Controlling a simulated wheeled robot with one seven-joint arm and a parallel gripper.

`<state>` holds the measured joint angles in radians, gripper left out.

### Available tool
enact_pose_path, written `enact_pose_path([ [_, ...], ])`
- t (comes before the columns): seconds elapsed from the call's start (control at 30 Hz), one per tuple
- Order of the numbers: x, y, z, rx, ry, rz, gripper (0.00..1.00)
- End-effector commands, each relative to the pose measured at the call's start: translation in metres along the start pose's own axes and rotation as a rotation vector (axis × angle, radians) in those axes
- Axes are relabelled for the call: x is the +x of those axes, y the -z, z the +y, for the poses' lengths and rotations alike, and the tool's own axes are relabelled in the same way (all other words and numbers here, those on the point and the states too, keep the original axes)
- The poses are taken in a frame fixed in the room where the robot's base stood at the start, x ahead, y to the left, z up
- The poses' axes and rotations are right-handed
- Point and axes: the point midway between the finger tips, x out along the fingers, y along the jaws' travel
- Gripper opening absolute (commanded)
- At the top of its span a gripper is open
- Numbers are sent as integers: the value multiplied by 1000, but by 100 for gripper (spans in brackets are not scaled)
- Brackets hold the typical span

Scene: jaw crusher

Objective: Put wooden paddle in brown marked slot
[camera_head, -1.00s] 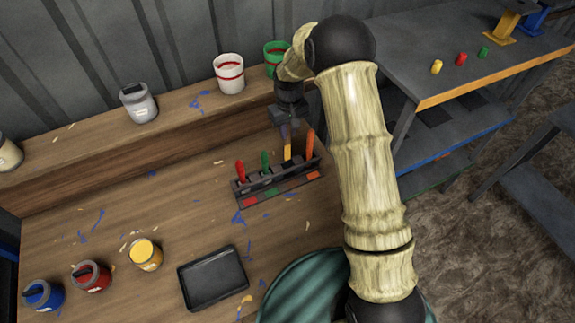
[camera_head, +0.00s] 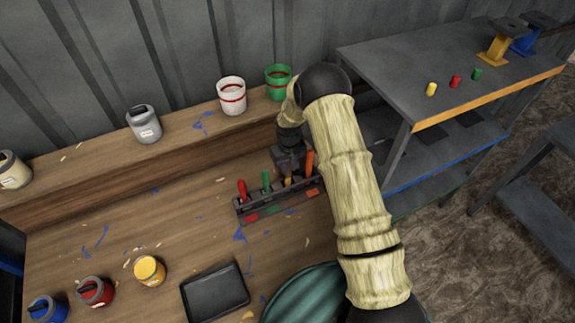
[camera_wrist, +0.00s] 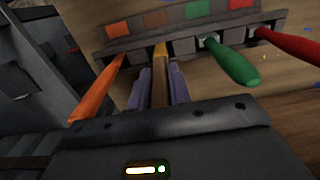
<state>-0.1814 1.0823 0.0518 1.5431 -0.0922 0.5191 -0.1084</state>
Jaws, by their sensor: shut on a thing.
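The wooden paddle (camera_wrist: 160,72) is tan and held between the two purple fingers of my gripper (camera_wrist: 161,85). In the head view my gripper (camera_head: 288,176) is low over the dark slotted rack (camera_head: 244,209), and only a short piece of the paddle (camera_head: 288,182) shows. In the wrist view the paddle's far end meets the rack (camera_wrist: 100,52) in line with the brown mark (camera_wrist: 157,18). I cannot tell how deep it sits in the slot.
An orange paddle (camera_wrist: 97,90) stands beside my fingers on one side. A green paddle (camera_wrist: 232,62) and a red paddle (camera_wrist: 290,44) stand on the other. A black tray (camera_head: 215,292) and paint jars, including a yellow one (camera_head: 149,270), stand on the bench.

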Motion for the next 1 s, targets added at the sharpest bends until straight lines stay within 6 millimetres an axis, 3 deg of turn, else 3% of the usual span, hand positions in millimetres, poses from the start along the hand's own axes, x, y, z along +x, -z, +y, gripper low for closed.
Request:
enact_pose_path([
  [0.47, 11, 0, -1, -2, 0, 0, 0],
  [0.5, 9, 0, -2, -3, 0, 1, 27],
  [0.57, 9, 0, -2, -4, 0, 1, 39],
  [1.0, 4, 1, -3, -5, 0, 2, 41],
])
